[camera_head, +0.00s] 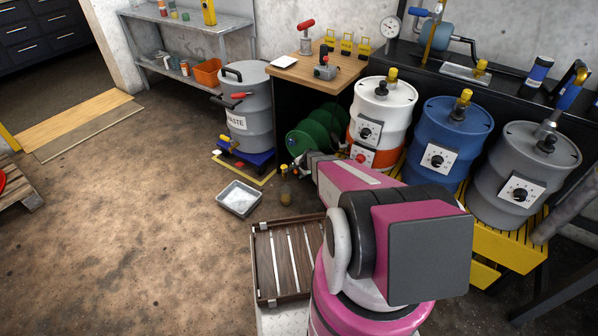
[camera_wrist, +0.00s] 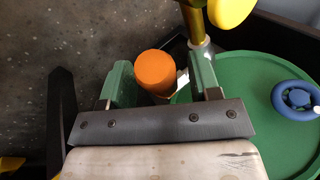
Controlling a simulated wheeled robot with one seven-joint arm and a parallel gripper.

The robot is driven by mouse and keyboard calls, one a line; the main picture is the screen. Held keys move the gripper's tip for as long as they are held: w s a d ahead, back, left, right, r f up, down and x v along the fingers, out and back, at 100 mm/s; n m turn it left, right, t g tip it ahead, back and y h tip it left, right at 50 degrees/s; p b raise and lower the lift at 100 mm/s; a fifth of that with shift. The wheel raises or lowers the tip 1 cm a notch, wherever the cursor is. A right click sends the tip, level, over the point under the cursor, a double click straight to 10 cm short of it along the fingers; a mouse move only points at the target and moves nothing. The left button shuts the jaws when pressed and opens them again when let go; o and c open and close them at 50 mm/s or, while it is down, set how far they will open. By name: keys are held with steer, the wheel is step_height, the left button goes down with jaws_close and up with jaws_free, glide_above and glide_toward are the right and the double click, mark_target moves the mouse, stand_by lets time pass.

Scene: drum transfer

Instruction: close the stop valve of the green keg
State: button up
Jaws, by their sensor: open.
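The green keg (camera_head: 316,130) lies on its side beside the wooden bench, partly behind my arm. In the wrist view its round green end (camera_wrist: 245,130) fills the right side and carries a blue handwheel (camera_wrist: 298,98). A brass stem with a yellow knob (camera_wrist: 230,10) stands at the top. An orange cylindrical knob (camera_wrist: 155,72) shows between my fingers. I cannot tell which of these is the stop valve. My gripper (camera_wrist: 162,75) is open around the line of the orange knob; contact cannot be told. In the head view my gripper (camera_head: 299,165) is small beside the keg's front.
A grey waste drum (camera_head: 247,105) stands behind left. White-orange (camera_head: 384,108), blue (camera_head: 452,135) and grey (camera_head: 525,165) drums stand on a yellow rack at right.

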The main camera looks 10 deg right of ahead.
steer(key=shift+c, duration=0.3)
jaws_close()
steer(key=shift+r, duration=0.1)
